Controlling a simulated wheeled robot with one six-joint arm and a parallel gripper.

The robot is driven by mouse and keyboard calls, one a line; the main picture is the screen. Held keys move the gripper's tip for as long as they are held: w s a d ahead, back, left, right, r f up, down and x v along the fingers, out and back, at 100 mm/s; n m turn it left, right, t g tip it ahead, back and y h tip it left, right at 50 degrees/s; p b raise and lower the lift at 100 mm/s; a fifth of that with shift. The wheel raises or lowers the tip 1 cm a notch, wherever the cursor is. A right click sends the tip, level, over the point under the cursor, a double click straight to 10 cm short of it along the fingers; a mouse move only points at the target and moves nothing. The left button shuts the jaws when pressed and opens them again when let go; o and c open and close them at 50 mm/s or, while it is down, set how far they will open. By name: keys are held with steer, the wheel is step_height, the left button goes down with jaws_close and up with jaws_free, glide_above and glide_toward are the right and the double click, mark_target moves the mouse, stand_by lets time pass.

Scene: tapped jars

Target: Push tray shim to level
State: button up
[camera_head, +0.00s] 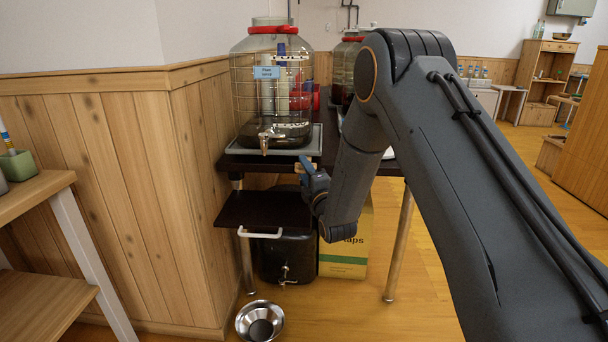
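A large glass jar (246,100) with a red-rimmed lid, a metal tap and a blue label stands on a grey tray (230,148) at the front of the dark table. A small wooden piece, which looks like the shim (298,167), shows just under the tray's right part. I cannot tell how far in it sits or whether the tray is level. My gripper (307,170), with blue fingers, is right beside this piece, below the tray's front right. I cannot tell whether they touch. My wrist hides part of the gripper, and its opening is unclear.
A dark pull-out shelf (262,207) with a white handle juts out below the tray. Under it are a dark tapped container (285,258) and a yellow box (345,260). A steel bowl (260,322) is on the floor. A wood-panelled wall (120,190) closes off the left.

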steer(key=shift+s+f, duration=0.1)
steer(key=shift+f, duration=0.1)
stand_by(0.4)
steer(key=v, duration=0.7)
steer(key=shift+s+p, duration=0.3)
steer(key=shift+p, duration=0.1)
steer(key=shift+f, duration=0.1)
